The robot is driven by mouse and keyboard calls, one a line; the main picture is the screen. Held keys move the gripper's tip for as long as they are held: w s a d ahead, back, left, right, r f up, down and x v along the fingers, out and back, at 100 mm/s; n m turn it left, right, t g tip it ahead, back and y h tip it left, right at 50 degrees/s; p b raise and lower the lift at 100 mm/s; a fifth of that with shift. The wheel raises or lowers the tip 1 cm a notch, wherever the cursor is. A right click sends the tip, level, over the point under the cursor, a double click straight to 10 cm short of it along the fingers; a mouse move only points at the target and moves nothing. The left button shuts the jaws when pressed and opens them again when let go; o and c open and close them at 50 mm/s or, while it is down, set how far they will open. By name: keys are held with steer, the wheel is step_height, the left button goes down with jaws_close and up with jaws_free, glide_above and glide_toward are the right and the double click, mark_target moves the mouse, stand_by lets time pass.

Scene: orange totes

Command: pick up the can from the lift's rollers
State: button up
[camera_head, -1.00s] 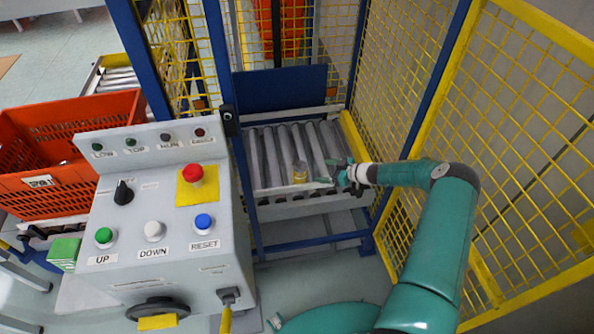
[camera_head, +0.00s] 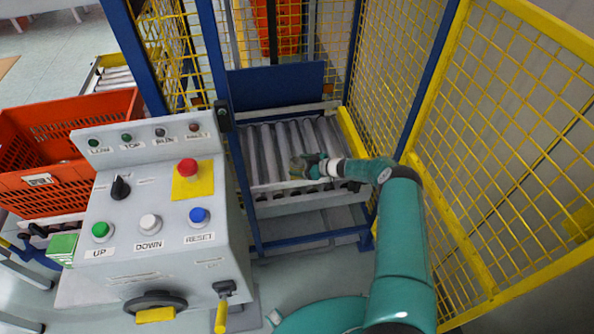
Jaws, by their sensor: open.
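The can (camera_head: 296,168) stands on the lift's grey rollers (camera_head: 269,150), near their front edge. Only a small yellowish part of it shows, because my gripper largely covers it. My gripper (camera_head: 300,166) is open and reaches in from the right at the can. The fingers overlap the can in this view. I cannot tell whether they touch it or stand around it.
Yellow mesh fencing with blue posts (camera_head: 430,82) encloses the lift on the right and back. A grey control panel (camera_head: 150,205) with buttons stands to the left. An orange tote (camera_head: 110,112) is behind it. The rollers behind the can are bare.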

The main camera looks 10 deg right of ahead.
steer(key=shift+s+r, duration=0.1)
steer(key=shift+r, duration=0.25)
steer(key=shift+w+f, duration=0.2)
steer(key=shift+f, duration=0.05)
steer(key=shift+s+a+r, duration=0.1)
steer(key=shift+s+r, duration=0.05)
steer(key=shift+c, duration=1.4)
steer(key=c, duration=0.8)
steer(key=shift+c, duration=1)
